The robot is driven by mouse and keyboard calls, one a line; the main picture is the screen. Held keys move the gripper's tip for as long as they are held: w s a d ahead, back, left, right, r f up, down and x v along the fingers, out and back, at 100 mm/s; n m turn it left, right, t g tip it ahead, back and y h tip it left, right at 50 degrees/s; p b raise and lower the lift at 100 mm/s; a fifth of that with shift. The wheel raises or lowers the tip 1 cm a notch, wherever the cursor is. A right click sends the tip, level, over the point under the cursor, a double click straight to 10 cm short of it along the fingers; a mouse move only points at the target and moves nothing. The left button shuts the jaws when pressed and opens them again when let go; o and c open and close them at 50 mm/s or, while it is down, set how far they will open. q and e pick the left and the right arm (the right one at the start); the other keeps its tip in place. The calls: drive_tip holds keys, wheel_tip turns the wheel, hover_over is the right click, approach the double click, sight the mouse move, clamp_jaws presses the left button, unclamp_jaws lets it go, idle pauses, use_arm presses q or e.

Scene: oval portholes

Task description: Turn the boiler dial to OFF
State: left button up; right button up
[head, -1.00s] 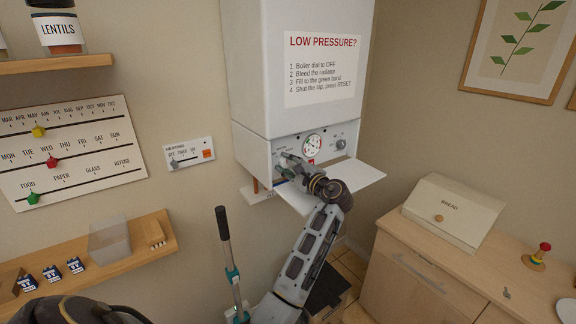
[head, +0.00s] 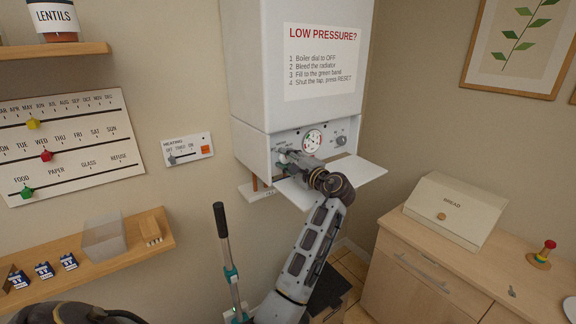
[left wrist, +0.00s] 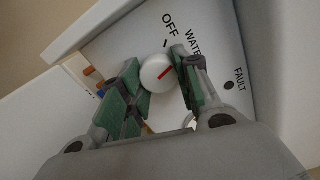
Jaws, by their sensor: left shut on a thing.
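The boiler dial (left wrist: 154,80) is a round white knob with a red pointer line, on the boiler's control panel. In the left wrist view the pointer slants to the upper right, towards the WATER lettering (left wrist: 192,42) and to the right of the tick under the OFF label (left wrist: 170,26). My left gripper (head: 284,154) is at the left part of the panel and covers the dial in the head view. In the left wrist view its green-padded fingers are on either side of the dial, shut on it. My right gripper is not in view.
The white boiler (head: 300,108) hangs on the wall with a pressure gauge (head: 312,141) and another knob (head: 341,140) on its panel. An open flap (head: 358,173) juts out below. A long-handled tool (head: 225,250) stands left of my arm. A cabinet (head: 420,262) is at right.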

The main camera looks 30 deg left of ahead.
use_arm(q)
drive_tip(key=shift+f+n+b, duration=0.2)
drive_tip(key=shift+n+b, duration=0.75)
drive_tip(key=shift+n, duration=0.15)
drive_tip(key=shift+n+b, duration=0.6)
drive_tip(key=shift+r+n+b, duration=0.1)
drive_tip(key=shift+n+b, duration=0.8)
drive_tip(key=shift+n, duration=0.3)
drive_tip(key=o, duration=0.8)
drive_tip(key=shift+c, duration=0.2)
drive_tip(key=shift+o, duration=1.2)
drive_tip(key=shift+r, duration=0.15)
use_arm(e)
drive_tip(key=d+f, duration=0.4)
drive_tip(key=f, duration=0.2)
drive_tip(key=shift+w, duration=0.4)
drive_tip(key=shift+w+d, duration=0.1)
